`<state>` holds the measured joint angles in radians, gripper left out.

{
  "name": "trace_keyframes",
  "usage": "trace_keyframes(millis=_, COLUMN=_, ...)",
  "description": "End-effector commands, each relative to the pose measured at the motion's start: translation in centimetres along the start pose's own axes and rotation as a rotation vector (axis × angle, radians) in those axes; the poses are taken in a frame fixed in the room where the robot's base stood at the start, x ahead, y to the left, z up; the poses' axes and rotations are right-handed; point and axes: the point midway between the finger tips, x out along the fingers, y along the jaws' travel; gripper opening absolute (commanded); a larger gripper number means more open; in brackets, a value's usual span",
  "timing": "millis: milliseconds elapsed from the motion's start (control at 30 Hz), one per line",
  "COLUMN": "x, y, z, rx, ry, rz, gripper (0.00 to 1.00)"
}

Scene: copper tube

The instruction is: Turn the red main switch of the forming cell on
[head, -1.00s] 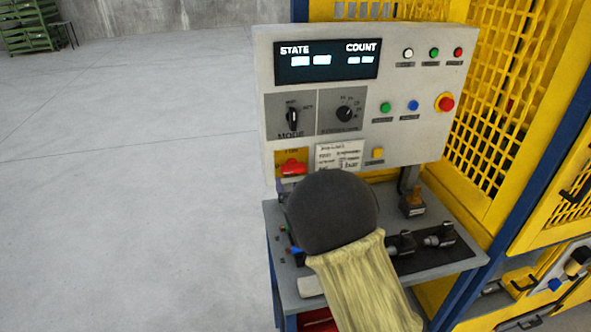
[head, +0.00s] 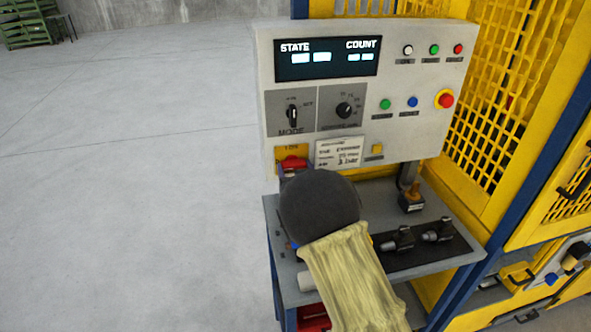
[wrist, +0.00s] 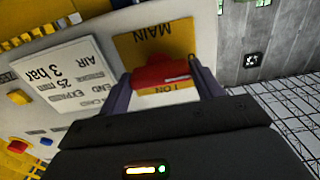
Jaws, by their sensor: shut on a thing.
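The red main switch (head: 292,163) sits on a yellow plate (head: 283,152) at the lower left of the grey control panel (head: 408,130). In the wrist view the red switch (wrist: 162,75) lies between the two fingers of my gripper (wrist: 165,85), on the yellow plate (wrist: 155,42) lettered MAIN. The fingers are shut on the switch from both sides. In the head view my dark wrist and sleeved arm hide most of the gripper and the lower part of the switch.
A white note card (head: 339,152) is right of the switch, with a small yellow button (head: 377,149) beyond it. A shelf (head: 455,254) with black fittings (head: 400,239) juts out below the panel. Yellow mesh fencing (head: 492,110) stands right. Open floor lies left.

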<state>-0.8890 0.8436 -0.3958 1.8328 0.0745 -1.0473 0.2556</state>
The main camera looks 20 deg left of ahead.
Motion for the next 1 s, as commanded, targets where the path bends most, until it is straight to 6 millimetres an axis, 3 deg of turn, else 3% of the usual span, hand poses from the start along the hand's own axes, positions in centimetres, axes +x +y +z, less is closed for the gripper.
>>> trace_keyframes(millis=467, x=-0.01, y=0.20, z=0.28, rx=0.109, ry=0.003, rz=0.003, gripper=0.43)
trace_keyframes(millis=1000, x=-0.03, y=0.34, z=0.61, rx=0.559, ry=0.005, rz=0.004, gripper=0.43)
